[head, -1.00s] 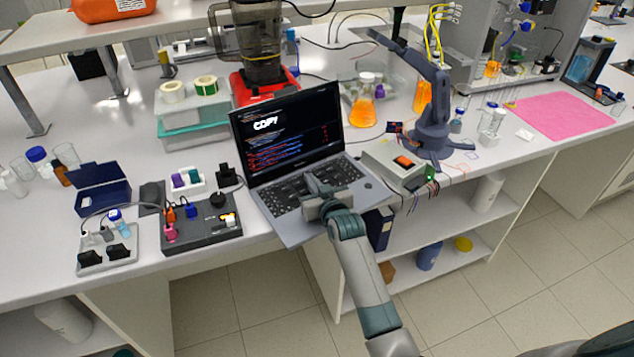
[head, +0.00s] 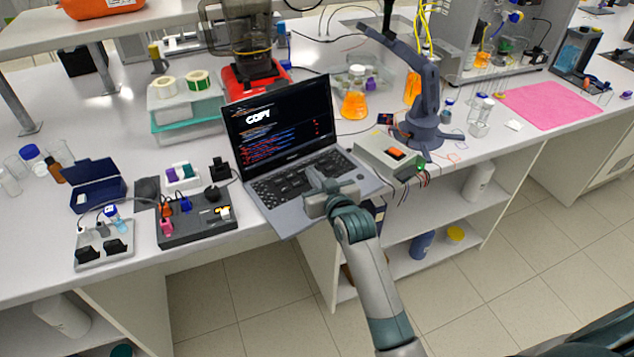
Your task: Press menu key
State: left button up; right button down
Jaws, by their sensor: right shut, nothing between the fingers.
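An open laptop (head: 277,122) stands near the front edge of the bench, its screen showing the word "COPY" and lines of coloured text. Its dark keyboard (head: 290,184) faces me. My right gripper (head: 314,178) is shut and empty over the right part of the keyboard, its fingertips at or just above the keys. The gripper and wrist hide some keys and part of the palm rest. I cannot make out single key labels, so the menu key cannot be told apart, nor can contact. My left gripper is not in view.
Right of the laptop are a grey box with an orange switch (head: 397,154) and a small dark robot arm (head: 424,100). To the left stands a dark device with coloured plugs (head: 199,222). A red-based blender (head: 254,80) is behind. Open floor lies in front.

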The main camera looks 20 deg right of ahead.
jog(key=shift+v, duration=1.25)
jog(key=shift+s, duration=0.1)
